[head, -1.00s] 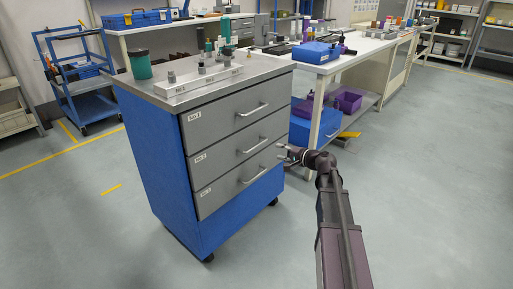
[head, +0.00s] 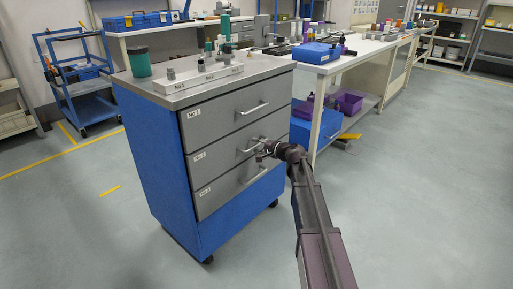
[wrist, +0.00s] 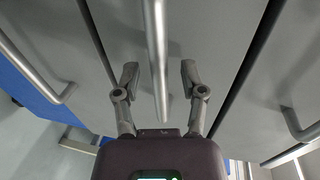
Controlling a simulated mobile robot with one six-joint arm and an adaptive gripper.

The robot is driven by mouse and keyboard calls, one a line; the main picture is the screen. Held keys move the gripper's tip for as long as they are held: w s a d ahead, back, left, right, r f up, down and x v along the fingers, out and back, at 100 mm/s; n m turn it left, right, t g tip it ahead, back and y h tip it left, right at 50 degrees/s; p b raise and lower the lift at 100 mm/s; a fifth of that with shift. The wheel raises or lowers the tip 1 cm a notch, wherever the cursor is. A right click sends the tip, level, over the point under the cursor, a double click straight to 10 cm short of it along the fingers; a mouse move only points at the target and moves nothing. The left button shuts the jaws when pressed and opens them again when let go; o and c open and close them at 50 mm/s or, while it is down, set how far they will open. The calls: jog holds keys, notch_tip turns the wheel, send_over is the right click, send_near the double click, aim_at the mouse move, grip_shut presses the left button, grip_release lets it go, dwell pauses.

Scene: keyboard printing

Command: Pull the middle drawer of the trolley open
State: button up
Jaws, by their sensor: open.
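The trolley (head: 152,150) is blue with grey drawer fronts, and all three drawers look closed. The middle drawer (head: 215,158) has a silver bar handle (head: 245,150), partly hidden by my gripper (head: 263,151) in the head view. In the wrist view my gripper (wrist: 160,72) is open, with one finger on each side of the middle handle (wrist: 156,45). The bar runs between the fingers, with a visible gap on both sides. The fingers do not appear closed on it.
The top drawer's handle (head: 252,108) and the bottom drawer's handle (head: 256,177) lie above and below. A green cup (head: 139,63) and metal parts stand on the trolley top. A white workbench (head: 345,55) stands at right. The floor in front is clear.

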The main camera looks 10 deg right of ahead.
jog(key=shift+w+a, duration=0.1)
grip_shut()
dwell(0.4)
